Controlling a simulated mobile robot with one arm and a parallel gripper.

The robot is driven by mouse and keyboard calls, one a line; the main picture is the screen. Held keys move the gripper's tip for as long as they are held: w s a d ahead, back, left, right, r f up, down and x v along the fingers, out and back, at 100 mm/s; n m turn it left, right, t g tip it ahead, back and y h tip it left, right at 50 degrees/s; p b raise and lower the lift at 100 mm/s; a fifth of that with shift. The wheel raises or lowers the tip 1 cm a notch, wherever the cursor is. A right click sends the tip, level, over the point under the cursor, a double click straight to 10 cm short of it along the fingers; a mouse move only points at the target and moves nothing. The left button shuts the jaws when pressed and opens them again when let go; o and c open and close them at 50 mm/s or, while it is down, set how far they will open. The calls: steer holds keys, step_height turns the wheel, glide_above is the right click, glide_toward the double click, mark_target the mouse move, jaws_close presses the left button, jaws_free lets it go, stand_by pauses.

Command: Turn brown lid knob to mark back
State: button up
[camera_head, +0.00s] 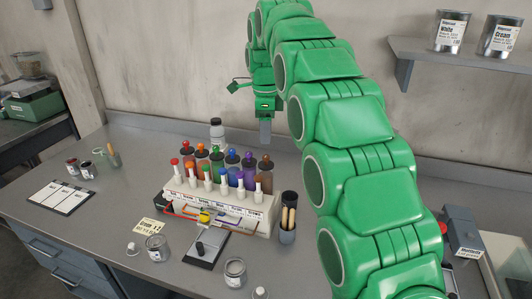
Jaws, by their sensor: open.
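A rack (215,208) of paint bottles stands on the grey bench, left of the middle. Its back row has coloured lids. The brown lid (266,160) is at the row's right end, on a brown bottle (266,174). Any mark on or around the lid is too small to make out. My gripper (265,138) hangs from my green arm above and behind the brown lid, pointing down. It is open and empty, apart from the lid. The gap between its fingers is hard to see from here.
A dark cup with brushes (287,232) stands right of the rack. A white bottle (217,130) stands behind it. Glass jars (157,248) and a small device (205,246) are in front. A wall shelf (465,52) holds two cans.

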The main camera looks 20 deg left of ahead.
mark_target(266, 156)
steer(key=shift+f, duration=3.8)
jaws_close()
steer(key=shift+n, duration=0.3)
